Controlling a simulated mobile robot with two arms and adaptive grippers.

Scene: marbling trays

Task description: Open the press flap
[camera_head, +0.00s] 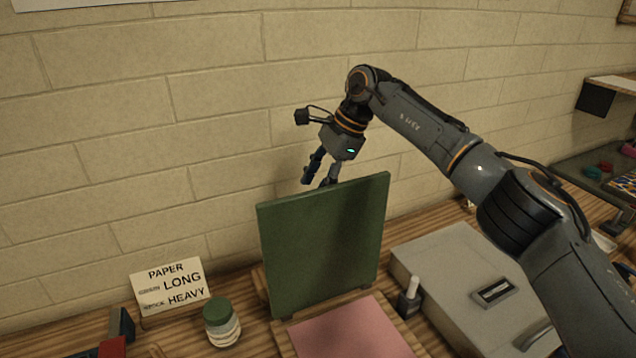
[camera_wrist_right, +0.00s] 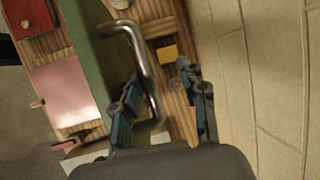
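The green press flap (camera_head: 325,245) stands upright, tilted slightly back, at the rear of the wooden press base (camera_head: 398,325). A pink sheet (camera_head: 350,332) lies on the base. My right gripper (camera_head: 320,180) is behind the flap's top edge, and its lower part is partly hidden by the flap. In the right wrist view, the fingers of my right gripper (camera_wrist_right: 163,108) are apart. The bent metal handle (camera_wrist_right: 143,62) on the flap's back (camera_wrist_right: 92,45) runs down between them, nearer the left finger. Whether it touches that finger is unclear. My left gripper is not in view.
A paper sign (camera_head: 168,287) and a green-lidded jar (camera_head: 221,322) stand left of the press. A small bottle (camera_head: 409,298) and a grey case (camera_head: 455,275) are on its right. The brick wall (camera_head: 200,130) is close behind the flap.

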